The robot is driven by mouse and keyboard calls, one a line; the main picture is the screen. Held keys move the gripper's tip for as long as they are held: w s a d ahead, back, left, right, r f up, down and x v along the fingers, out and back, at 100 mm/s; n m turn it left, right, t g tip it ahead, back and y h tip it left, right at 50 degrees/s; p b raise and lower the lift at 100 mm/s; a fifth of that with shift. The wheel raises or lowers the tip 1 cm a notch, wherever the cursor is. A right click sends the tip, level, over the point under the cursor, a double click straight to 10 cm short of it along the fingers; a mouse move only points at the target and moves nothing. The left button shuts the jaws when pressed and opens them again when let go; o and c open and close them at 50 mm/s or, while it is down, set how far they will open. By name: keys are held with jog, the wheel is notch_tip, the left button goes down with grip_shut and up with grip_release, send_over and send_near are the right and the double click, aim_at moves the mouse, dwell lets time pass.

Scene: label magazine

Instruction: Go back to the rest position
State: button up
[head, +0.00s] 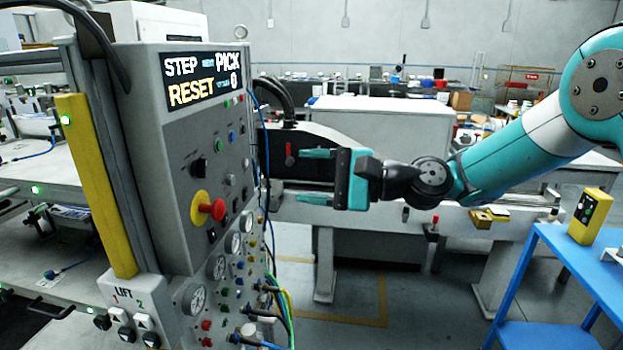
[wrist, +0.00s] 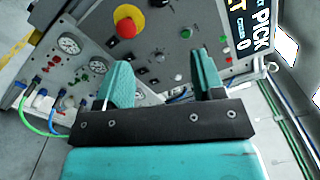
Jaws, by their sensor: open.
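My gripper (head: 314,176) is open and empty, with its two teal fingers spread and pointing left in the head view. It hangs in the air just right of the grey control panel (head: 165,150), apart from it as far as I can tell. In the wrist view the gripper (wrist: 163,80) points at the panel face, with the red emergency stop button (wrist: 127,27) beyond the left finger. The panel's display (head: 203,80) reads STEP, PICK and RESET. My arm reaches in from the right.
A yellow vertical bar (head: 95,185) runs beside the panel, above a LIFT box (head: 135,310). A blue cart (head: 570,260) with a yellow button box (head: 590,216) stands at the right. Cables hang below the panel. Open floor lies between panel and cart.

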jog(key=s+d+f+n+h, duration=0.2)
jog(key=s+d+n+h, duration=0.4)
jog(key=s+d, duration=0.3)
jog(key=s+d+f+n+g+h, duration=0.1)
jog(key=s+d+f+n+h, duration=0.2)
jog(key=s, duration=1.4)
jog(key=d+n+h, duration=0.3)
jog(key=d+h, duration=0.1)
jog(key=d, duration=0.3)
jog(key=shift+d+f+g+h, duration=0.2)
jog(key=shift+g+h, duration=0.1)
jog(key=shift+h, duration=0.1)
